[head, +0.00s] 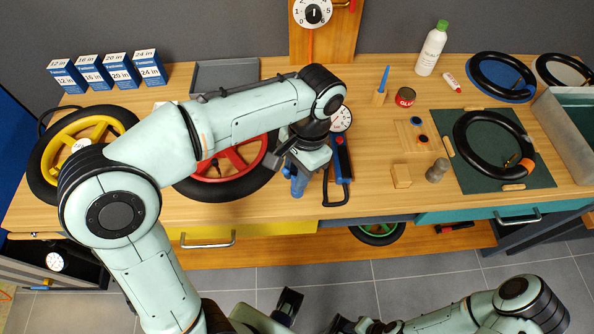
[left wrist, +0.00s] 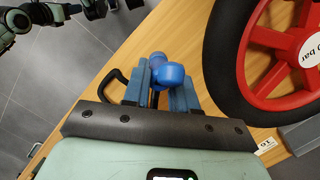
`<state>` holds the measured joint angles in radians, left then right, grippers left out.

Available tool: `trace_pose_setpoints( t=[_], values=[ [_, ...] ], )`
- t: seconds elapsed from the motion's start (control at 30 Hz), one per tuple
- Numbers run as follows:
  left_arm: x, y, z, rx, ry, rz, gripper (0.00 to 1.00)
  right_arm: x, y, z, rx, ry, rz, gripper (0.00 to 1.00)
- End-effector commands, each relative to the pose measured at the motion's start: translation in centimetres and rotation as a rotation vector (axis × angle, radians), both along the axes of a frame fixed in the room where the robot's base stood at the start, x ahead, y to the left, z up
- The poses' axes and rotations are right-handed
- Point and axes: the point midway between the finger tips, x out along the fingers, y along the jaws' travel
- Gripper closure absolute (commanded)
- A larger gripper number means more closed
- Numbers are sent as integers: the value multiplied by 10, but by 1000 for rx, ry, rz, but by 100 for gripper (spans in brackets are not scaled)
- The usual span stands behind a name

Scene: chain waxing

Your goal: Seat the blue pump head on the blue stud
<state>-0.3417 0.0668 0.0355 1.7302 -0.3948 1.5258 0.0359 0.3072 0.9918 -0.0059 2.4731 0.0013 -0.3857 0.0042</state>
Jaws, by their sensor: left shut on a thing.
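My left gripper (head: 296,174) is shut on the blue pump head (head: 297,187), above the front part of the bench beside the red wheel. The left wrist view shows the rounded blue pump head (left wrist: 170,75) between the two fingers of that gripper (left wrist: 160,85). The blue floor pump (head: 342,160) with its white gauge (head: 341,118) is just right of the gripper, with a dark hose loop (head: 336,195) at its front. I cannot make out the blue stud for certain. My right arm is low in the head view; its fingertips are not clear.
A red-rimmed wheel (head: 232,185) lies left of the gripper, partly behind my left arm. A slim blue piece (head: 385,78) stands on a small wooden block. A wooden block (head: 401,176), a grey cylinder (head: 437,171) and a green mat (head: 475,174) with a black tire lie to the right.

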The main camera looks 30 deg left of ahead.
Motion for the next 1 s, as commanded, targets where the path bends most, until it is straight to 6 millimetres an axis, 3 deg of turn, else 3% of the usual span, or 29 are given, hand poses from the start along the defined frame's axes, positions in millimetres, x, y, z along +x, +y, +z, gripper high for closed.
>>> trace_pose_setpoints(
  t=[0.03, 0.1, 0.47, 0.57, 1.0],
  values=[
    [0, 0, 0, 0, 0, 0, 64, 0, 0, 0, 0, 0, 0, 61],
    [0, 0, 0, 0, 0, 0, 44, 0, 0, 0, 0, 0, 0, 61],
    [1, -1, 4, 0, -1, 0, 44, 0, 0, 1, 0, 0, 0, 61],
    [4, -2, 17, -1, -3, 0, 44, 2, 0, 5, 0, -2, 0, 61],
    [21, -9, 109, -2, -4, -1, 44, 14, 0, 34, 0, -16, 0, 61]
  ],
)
